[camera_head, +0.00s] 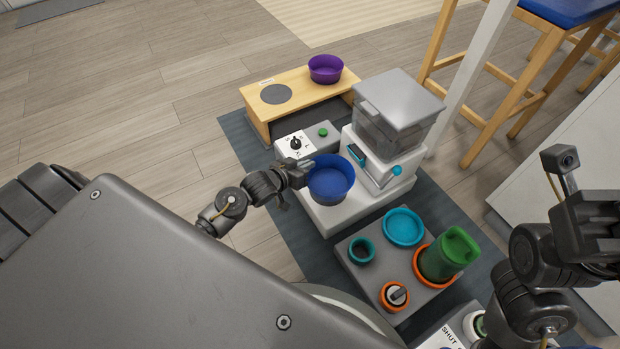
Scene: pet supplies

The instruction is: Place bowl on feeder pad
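A blue bowl (330,182) sits upright at the white base of the food dispenser (385,150); whether it rests on the base or is just above it is unclear. My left gripper (303,170) is at the bowl's left rim, its fingertips appearing to touch it; whether they are closed on the rim is hard to see. A low wooden feeder (310,92) stands behind, with a dark round pad (276,94) bare on its left and a purple bowl (326,69) on its right. My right gripper (588,222) is at the right edge, away from these things, its fingers unclear.
A grey tray (366,284) in front holds a teal dish, teal and orange rings and a green container (447,256). A stool (548,45) stands back right. Floor left of the feeder is clear.

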